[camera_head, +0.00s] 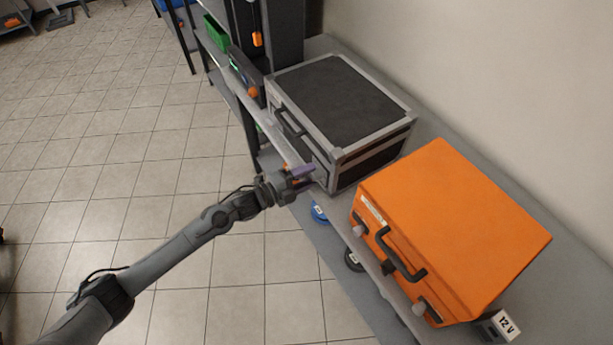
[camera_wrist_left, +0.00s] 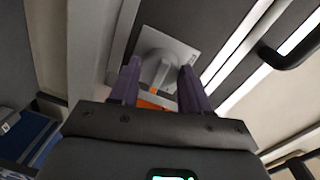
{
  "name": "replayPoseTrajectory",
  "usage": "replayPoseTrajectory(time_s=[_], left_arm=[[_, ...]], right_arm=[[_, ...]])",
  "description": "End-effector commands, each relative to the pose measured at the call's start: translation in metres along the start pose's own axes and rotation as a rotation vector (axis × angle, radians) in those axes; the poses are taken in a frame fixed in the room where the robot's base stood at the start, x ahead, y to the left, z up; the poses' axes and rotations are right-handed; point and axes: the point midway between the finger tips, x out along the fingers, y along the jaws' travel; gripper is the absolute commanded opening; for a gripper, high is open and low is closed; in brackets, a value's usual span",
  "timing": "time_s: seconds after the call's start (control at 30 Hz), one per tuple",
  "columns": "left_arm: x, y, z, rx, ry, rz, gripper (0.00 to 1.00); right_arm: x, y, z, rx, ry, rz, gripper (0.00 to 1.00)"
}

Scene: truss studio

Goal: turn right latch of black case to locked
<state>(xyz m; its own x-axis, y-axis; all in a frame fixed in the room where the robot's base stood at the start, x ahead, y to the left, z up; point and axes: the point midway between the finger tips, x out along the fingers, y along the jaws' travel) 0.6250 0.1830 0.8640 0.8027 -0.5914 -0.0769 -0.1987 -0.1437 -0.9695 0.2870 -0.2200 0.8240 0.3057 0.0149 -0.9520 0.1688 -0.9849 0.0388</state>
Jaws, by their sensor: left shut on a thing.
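The black case (camera_head: 340,98) with grey metal edges lies on the shelf with its lid shut. Its dark handle (camera_head: 289,122) is on the front; a dark handle (camera_wrist_left: 292,45) also shows at the right of the left wrist view. My left gripper (camera_head: 306,172) is at the front face near the case's right corner. In the left wrist view its purple fingers are on either side of the right latch (camera_wrist_left: 155,62), a grey knob on a light square plate, and are shut on it. The latch's exact angle is hard to tell. My right gripper is not in view.
An orange case (camera_head: 450,235) with a black handle stands to the right on the same shelf. A small box marked 12 V (camera_head: 498,327) is beside it. A green bin (camera_head: 216,32) is at the back left. The tiled floor in front is clear.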

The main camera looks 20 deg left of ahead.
Motion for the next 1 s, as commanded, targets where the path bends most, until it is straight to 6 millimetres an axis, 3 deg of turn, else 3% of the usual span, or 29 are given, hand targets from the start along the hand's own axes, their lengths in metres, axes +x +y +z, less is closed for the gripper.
replayPoseTrajectory(time_s=[0.63,0.67,0.8,1.0], left_arm=[[0.0001,0.0004,-0.0003,0.057,-0.004,0.000,0.16],[0.0001,0.0004,-0.0004,0.057,-0.004,0.000,0.48],[0.0001,0.0003,-0.0003,0.056,-0.004,0.000,0.69],[0.0001,0.0002,-0.0002,0.055,-0.004,0.000,0.72]], right_arm=[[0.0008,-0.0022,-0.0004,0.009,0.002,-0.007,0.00],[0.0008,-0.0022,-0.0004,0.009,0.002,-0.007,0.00],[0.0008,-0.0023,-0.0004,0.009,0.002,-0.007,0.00],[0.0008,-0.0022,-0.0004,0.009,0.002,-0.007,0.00]])
